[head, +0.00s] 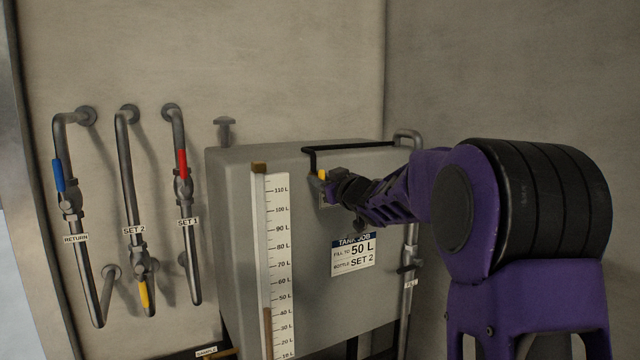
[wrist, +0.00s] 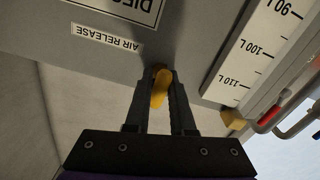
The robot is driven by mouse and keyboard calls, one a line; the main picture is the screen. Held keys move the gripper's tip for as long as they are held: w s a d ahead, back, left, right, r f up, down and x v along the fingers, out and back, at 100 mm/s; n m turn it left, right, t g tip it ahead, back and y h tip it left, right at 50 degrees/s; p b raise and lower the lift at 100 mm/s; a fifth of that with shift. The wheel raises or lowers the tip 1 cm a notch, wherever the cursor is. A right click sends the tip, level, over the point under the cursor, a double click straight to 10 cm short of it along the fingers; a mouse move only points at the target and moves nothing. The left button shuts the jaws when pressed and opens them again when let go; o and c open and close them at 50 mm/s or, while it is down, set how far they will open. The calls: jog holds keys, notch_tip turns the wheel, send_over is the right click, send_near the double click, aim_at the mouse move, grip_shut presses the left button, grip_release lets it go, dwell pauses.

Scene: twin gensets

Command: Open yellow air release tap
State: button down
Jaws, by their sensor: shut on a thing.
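The yellow air release tap (head: 323,175) sits on the upper front of the grey tank (head: 235,200), near its top edge. In the wrist view the yellow tap handle (wrist: 160,88) lies between my two fingertips, close to the AIR RELEASE label (wrist: 107,38). My gripper (head: 332,183) reaches it from the right in the head view and is shut on the handle, as the wrist view (wrist: 159,97) also shows. The fingers hide part of the tap body, so I cannot tell its exact turn.
A level scale (head: 278,260) in litres stands on the tank left of the tap. A TANK JOB notice (head: 353,255) hangs below my arm. Pipes with blue (head: 58,176), yellow (head: 144,294) and red (head: 181,163) valve handles run along the wall at left.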

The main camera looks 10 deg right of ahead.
jog(key=shift+n+b, duration=0.7)
jog(key=shift+n, duration=1.5)
jog(key=c, duration=0.8)
grip_release()
jog(key=shift+c, duration=0.2)
jog(key=shift+s, duration=0.1)
